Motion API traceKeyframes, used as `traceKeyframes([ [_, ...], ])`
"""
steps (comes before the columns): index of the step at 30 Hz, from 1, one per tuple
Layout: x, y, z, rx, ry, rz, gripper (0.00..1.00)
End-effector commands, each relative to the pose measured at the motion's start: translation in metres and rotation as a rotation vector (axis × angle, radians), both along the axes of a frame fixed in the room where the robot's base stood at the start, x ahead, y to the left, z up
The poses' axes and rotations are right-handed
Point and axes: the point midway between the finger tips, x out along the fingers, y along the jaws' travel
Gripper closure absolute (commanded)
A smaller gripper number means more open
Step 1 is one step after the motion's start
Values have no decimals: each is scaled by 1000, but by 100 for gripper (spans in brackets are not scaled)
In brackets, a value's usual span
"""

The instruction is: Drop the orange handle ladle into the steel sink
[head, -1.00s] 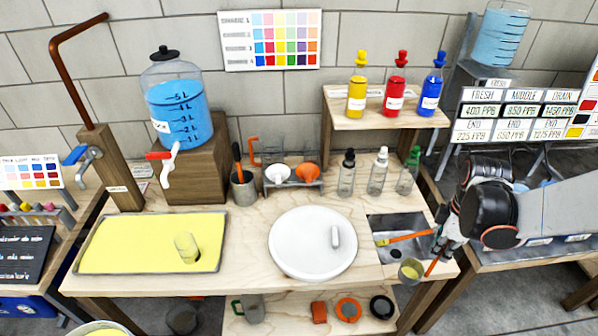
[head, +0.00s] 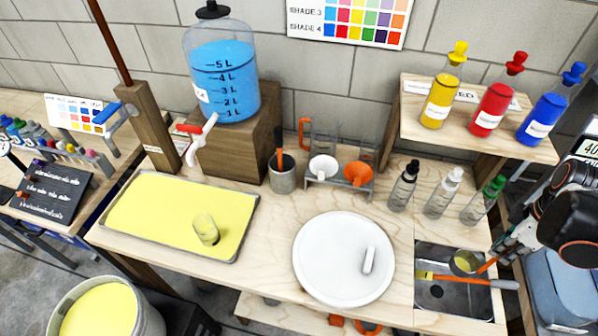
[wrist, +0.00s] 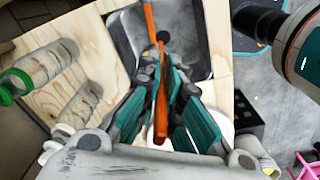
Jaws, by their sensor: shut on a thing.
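The ladle has an orange handle (head: 488,265) and a small cup (head: 465,262) with yellow inside. My gripper (head: 503,252) is at the right of the steel sink (head: 456,303), shut on the ladle's handle. In the head view the cup appears over the sink's back part; its height above the basin is hard to tell. In the wrist view the teal fingers (wrist: 161,80) flank the orange handle (wrist: 162,100), with the sink (wrist: 196,45) beyond. The cup is not clearly seen there.
A white round plate (head: 325,285) is left of the sink. Several dropper bottles (head: 441,195) stand behind it. A shelf (head: 450,130) with coloured bottles is above. A yellow tray (head: 150,210) is at left.

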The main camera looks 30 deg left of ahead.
Motion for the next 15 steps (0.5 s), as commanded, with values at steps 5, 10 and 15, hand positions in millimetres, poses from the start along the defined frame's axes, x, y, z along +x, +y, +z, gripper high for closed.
traceKeyframes([
  [5,0,0,-24,0,0,0,100],
  [10,0,0,-41,0,0,0,100],
  [15,1,0,-47,0,0,0,100],
])
